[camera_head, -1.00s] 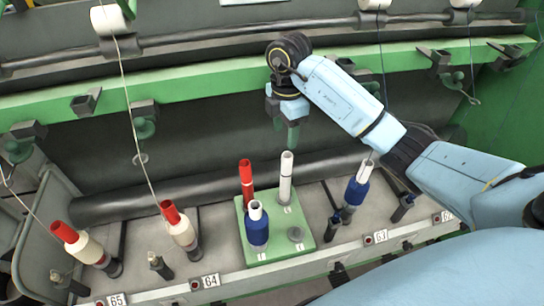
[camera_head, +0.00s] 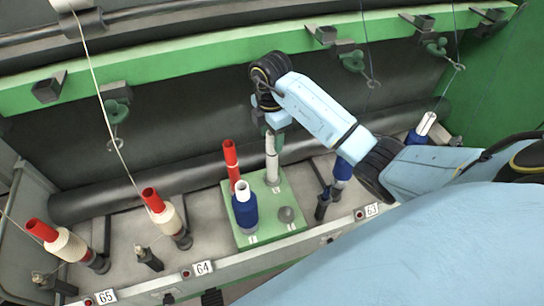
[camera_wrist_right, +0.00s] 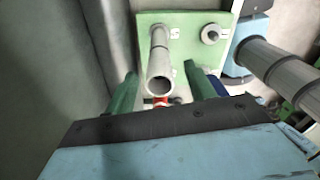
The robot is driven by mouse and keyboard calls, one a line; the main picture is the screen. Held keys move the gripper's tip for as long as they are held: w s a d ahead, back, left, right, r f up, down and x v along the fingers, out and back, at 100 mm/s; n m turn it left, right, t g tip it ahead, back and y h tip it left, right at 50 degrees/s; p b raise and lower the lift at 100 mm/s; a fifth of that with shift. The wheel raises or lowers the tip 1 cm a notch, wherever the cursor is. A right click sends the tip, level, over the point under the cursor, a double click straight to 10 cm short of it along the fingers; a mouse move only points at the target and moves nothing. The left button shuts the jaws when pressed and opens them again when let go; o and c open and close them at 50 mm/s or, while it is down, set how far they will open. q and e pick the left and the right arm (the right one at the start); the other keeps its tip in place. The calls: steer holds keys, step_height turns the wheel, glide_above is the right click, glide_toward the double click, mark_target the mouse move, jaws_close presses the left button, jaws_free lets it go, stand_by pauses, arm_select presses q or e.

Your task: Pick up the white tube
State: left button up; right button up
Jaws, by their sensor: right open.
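The white tube (camera_head: 271,158) stands upright on the back right part of a green square base (camera_head: 262,218). In the right wrist view the white tube (camera_wrist_right: 160,76) shows its open top end toward the camera. My right gripper (camera_head: 272,138) is at the tube's top in the head view. In the right wrist view its two green fingers (camera_wrist_right: 165,95) are open, one on each side of the tube, with gaps between. The tube is not gripped. My left gripper is not in view.
On the base stand a red tube (camera_head: 231,160), a blue-wrapped white tube (camera_head: 244,208) and an empty grey peg (camera_head: 286,215). Red-topped bobbins (camera_head: 165,215) stand to the left. Blue bobbins (camera_head: 342,170) stand to the right. A green rail (camera_head: 190,68) runs behind.

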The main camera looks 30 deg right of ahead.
mark_target(272, 158)
step_height(272, 158, down, 2)
steer(key=shift+f, duration=0.15)
jaws_close()
stand_by(0.3)
